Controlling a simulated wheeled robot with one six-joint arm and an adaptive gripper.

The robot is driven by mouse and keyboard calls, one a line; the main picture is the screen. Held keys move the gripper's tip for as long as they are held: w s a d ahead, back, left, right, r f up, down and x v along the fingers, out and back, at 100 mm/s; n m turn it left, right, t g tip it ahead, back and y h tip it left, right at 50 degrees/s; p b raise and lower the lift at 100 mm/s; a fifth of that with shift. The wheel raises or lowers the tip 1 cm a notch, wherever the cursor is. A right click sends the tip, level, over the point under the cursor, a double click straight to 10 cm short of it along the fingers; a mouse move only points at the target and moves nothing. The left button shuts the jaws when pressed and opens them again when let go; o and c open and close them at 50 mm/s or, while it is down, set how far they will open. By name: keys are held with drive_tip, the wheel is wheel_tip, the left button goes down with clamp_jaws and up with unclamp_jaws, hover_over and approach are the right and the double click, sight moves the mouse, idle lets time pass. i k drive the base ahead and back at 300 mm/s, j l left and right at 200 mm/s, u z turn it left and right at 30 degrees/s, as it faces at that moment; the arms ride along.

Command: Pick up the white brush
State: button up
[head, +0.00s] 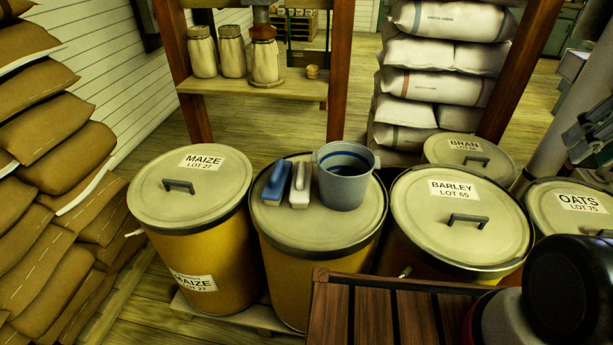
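The white brush (300,183) lies on the lid of the middle drum (310,226), its length running away from me. A blue brush (277,183) lies close beside it on the left. A grey bucket with a blue band (344,182) stands upright close to its right on the same lid. The white brush is in plain sight, with nothing on top of it. My gripper's fingers do not show; only dark rounded parts, likely of my arm, fill the lower right corner.
Lidded drums stand on both sides: maize (192,210) left, barley (455,225), bran (470,158) and oats (578,212) right. A slatted wooden surface (385,312) is in front. Behind, a shelf (245,90) holds jars between wooden posts. Brown sacks (60,160) are stacked left.

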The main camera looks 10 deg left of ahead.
sight(301, 181)
drive_tip(key=u, duration=4.15)
drive_tip(key=z, duration=3.1)
drive_tip(key=i+j+z, duration=0.1)
drive_tip(key=z, duration=0.25)
drive_tip(key=i+j+z, duration=0.15)
drive_tip(key=j+z, duration=0.25)
drive_tip(key=j, duration=0.35)
drive_tip(key=i+j+z, duration=0.1)
drive_tip(key=j+z, duration=0.25)
drive_tip(key=j, duration=0.35)
